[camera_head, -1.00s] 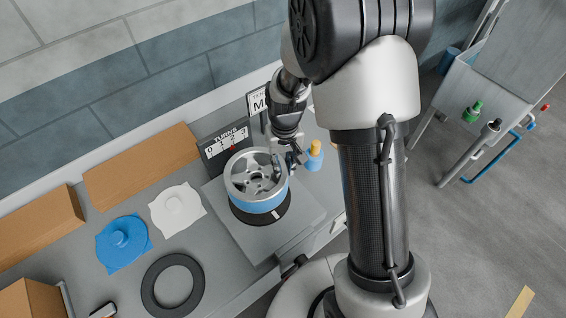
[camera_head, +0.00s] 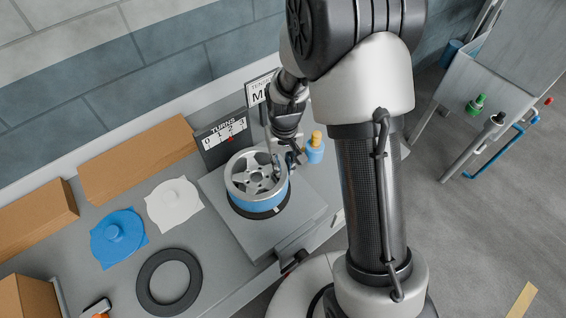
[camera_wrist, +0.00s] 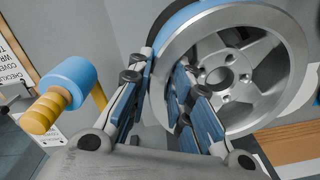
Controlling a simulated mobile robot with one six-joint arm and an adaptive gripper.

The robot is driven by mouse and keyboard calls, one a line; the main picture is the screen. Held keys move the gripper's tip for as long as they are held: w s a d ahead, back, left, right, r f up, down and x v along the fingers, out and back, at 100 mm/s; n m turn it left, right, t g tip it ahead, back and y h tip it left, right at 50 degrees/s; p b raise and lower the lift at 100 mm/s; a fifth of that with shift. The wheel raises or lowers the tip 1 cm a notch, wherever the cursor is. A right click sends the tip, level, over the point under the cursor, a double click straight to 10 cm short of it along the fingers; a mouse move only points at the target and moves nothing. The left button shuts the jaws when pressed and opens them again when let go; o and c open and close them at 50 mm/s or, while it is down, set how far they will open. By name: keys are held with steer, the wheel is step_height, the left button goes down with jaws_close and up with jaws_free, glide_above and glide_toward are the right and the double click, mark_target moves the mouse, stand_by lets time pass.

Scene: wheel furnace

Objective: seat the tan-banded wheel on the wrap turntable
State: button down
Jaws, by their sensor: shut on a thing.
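The wheel (camera_head: 257,179) is silver and spoked, with a blue band around its side; no tan band shows on it. It is upright-axis over the black disc of the wrap turntable (camera_head: 274,211), covering most of it. I cannot tell whether it touches the disc. My gripper (camera_head: 279,163) is shut on the wheel's rim at its right side. In the wrist view, the blue-padded fingers (camera_wrist: 161,88) straddle the rim of the wheel (camera_wrist: 262,62), one outside and one inside by the spokes.
A blue bottle with an orange cap (camera_head: 315,152) stands close right of my gripper. The turns sign (camera_head: 222,139) is behind the wheel. A dark ring (camera_head: 144,290), a blue piece (camera_head: 116,238), a white piece (camera_head: 174,204) and cardboard boxes (camera_head: 138,163) lie left.

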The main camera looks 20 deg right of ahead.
steer(key=shift+f, duration=0.15)
steer(key=shift+f+b, duration=0.35)
steer(key=shift+b, duration=0.05)
steer(key=shift+f, duration=0.3)
stand_by(0.5)
steer(key=c, duration=1.4)
jaws_free()
steer(key=shift+s, duration=0.1)
steer(key=shift+r+p, duration=2.05)
steer(key=shift+r, duration=0.95)
